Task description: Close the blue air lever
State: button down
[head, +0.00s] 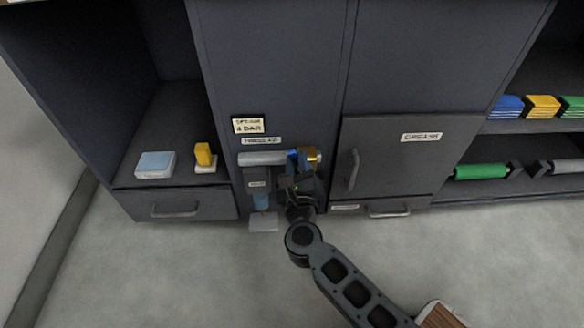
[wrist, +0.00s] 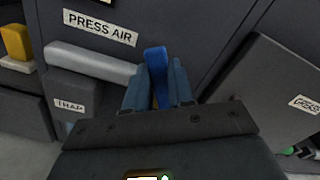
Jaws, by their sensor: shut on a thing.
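The blue air lever (wrist: 156,62) stands out between the two fingers of my gripper (wrist: 158,84) in the wrist view. Its tip shows past the fingertips. In the head view the lever (head: 292,155) is a small blue patch beside a brass fitting (head: 312,156) at the right end of a grey horizontal pipe (head: 262,159). My gripper (head: 297,170) is at the lever there, shut on it. My gripper hides most of the lever and its pivot.
A "PRESS AIR" label (wrist: 100,27) is above the pipe. A cabinet door with a handle (head: 353,170) is close on the right. A blue-bowled unit (head: 261,198) hangs below the pipe. An open bay with a yellow item (head: 204,154) is on the left.

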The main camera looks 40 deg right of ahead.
jog(key=m, duration=0.1)
jog(key=s+d+m+b, duration=0.1)
jog(key=m, duration=0.1)
jog(key=m+b, duration=0.1)
jog(key=m, duration=0.1)
jog(key=shift+s+d+r, duration=0.2)
jog(key=shift+d+r, duration=0.1)
jog(key=shift+d, duration=0.1)
dwell(0.4)
jog(key=c, duration=1)
grip_release()
jog(key=shift+d, duration=0.1)
jog(key=shift+o, duration=0.2)
jog(key=shift+s, duration=0.1)
jog(key=p+v, duration=0.1)
jog(key=v, duration=0.6)
jog(key=shift+s+a, duration=0.25)
